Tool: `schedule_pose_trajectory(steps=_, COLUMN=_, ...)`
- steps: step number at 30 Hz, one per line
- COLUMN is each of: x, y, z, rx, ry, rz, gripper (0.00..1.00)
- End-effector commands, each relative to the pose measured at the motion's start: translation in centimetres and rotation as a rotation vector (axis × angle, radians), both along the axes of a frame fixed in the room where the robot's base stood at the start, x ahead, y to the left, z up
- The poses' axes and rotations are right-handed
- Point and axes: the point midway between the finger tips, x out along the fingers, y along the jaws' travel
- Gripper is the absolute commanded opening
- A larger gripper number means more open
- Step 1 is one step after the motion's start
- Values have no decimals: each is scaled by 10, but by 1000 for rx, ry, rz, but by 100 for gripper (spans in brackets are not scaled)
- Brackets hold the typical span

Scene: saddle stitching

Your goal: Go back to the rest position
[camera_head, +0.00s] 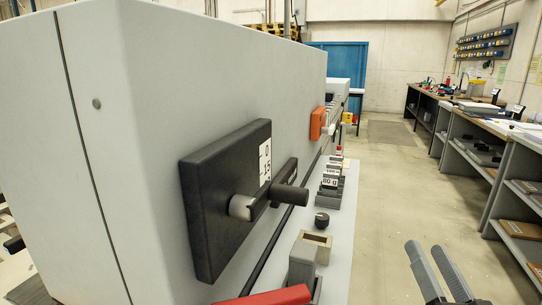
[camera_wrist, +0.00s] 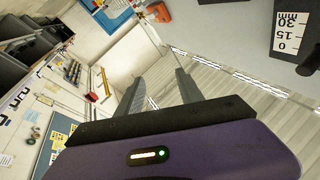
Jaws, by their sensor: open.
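My gripper (camera_head: 438,272) shows at the lower right of the head view, over the open floor right of the grey machine (camera_head: 250,50). Its two grey fingers are apart with nothing between them. In the wrist view my gripper (camera_wrist: 162,88) points up the picture, also open and empty, touching nothing. The black lever block (camera_head: 215,215) with a handle is on the machine's side, apart from my gripper. Its scale plate (camera_wrist: 287,33) shows at the top right of the wrist view.
A ledge (camera_head: 338,240) along the machine carries a black knob (camera_head: 321,219), small labelled blocks (camera_head: 329,183) and a red handle (camera_head: 270,297). An orange box (camera_head: 317,123) is on the machine. Shelved workbenches (camera_head: 480,150) line the right. The floor aisle (camera_head: 395,190) between is clear.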

Motion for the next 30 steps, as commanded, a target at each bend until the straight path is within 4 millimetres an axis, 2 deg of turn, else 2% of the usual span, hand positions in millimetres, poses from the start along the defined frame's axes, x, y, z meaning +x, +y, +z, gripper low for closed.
schedule_pose_trajectory(steps=3, x=-34, y=-1, z=-29, rx=-10, ry=39, rz=-71, gripper=44)
schedule_pose_trajectory(steps=10, x=-105, y=4, z=-69, rx=-77, ry=103, rz=-161, gripper=44)
schedule_pose_trajectory(steps=20, x=-213, y=30, z=-97, rx=-225, ry=232, rz=-165, gripper=44)
schedule_pose_trajectory(steps=27, x=-289, y=51, z=-116, rx=-326, ry=401, rz=-96, gripper=44)
schedule_pose_trajectory(steps=30, x=-316, y=55, z=-125, rx=-340, ry=479, rz=-66, gripper=44)
